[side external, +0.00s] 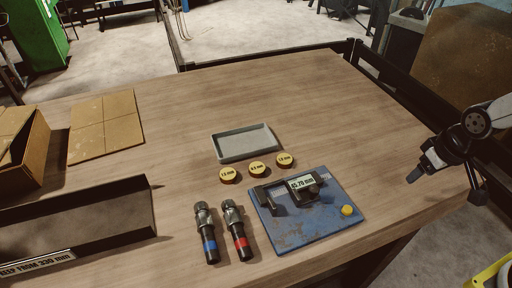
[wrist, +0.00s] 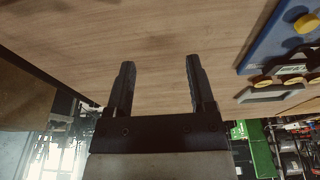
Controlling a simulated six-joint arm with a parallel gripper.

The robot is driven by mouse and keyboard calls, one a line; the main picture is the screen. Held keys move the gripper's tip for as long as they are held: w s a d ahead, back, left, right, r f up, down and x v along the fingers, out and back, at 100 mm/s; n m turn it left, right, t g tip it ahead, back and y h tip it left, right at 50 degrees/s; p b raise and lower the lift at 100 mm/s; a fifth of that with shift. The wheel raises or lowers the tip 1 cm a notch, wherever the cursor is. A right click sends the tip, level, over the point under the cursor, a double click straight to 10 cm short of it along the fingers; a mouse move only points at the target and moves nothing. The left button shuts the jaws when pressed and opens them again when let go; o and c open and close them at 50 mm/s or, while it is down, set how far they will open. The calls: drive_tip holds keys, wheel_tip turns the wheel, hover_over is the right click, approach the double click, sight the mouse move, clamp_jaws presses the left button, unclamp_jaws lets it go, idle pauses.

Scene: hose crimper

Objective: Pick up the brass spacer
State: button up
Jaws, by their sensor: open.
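Three round brass spacers with yellow labels lie in a row on the table: a left one (side external: 228,175), a middle one (side external: 257,169) and a right one (side external: 285,160). The left label seems to read 1.5 mm and the middle one 0.5 mm; the right one is hard to read. They also show edge-on at the right of the wrist view, the middle one here (wrist: 289,80). My gripper (side external: 420,177) is at the far right of the side view, well apart from the spacers. In the wrist view its two fingers (wrist: 160,64) are apart with nothing between them.
A blue plate (side external: 290,236) with a gauge (side external: 303,182) and yellow knob (side external: 347,210) stands in front of the spacers. A grey tray (side external: 246,157) lies behind them. Two hose fittings, blue-banded (side external: 207,235) and red-banded (side external: 237,230), lie left of the plate. The right tabletop is clear.

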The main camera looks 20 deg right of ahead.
drive_tip(key=o, duration=0.4)
drive_tip(key=shift+w+a+r, duration=0.1)
drive_tip(key=shift+w+a, duration=0.15)
drive_tip(key=shift+w, duration=0.15)
drive_tip(key=w+a+r+n+y, duration=0.1)
drive_tip(key=w+a+n, duration=0.5)
drive_tip(key=w+a, duration=0.55)
drive_tip(key=n+g+y, duration=0.1)
drive_tip(key=n+y, duration=0.1)
drive_tip(key=n, duration=0.6)
hover_over(263, 167)
drive_tip(key=shift+s+d, duration=0.15)
drive_tip(key=shift+d, duration=0.15)
drive_tip(key=shift+a+f+m, duration=0.15)
drive_tip(key=shift+f, duration=0.5)
drive_tip(key=shift+a+f+m, duration=0.1)
drive_tip(key=shift+f+m, duration=0.05)
drive_tip(key=shift+f, duration=0.5)
drive_tip(key=shift+f, duration=0.1)
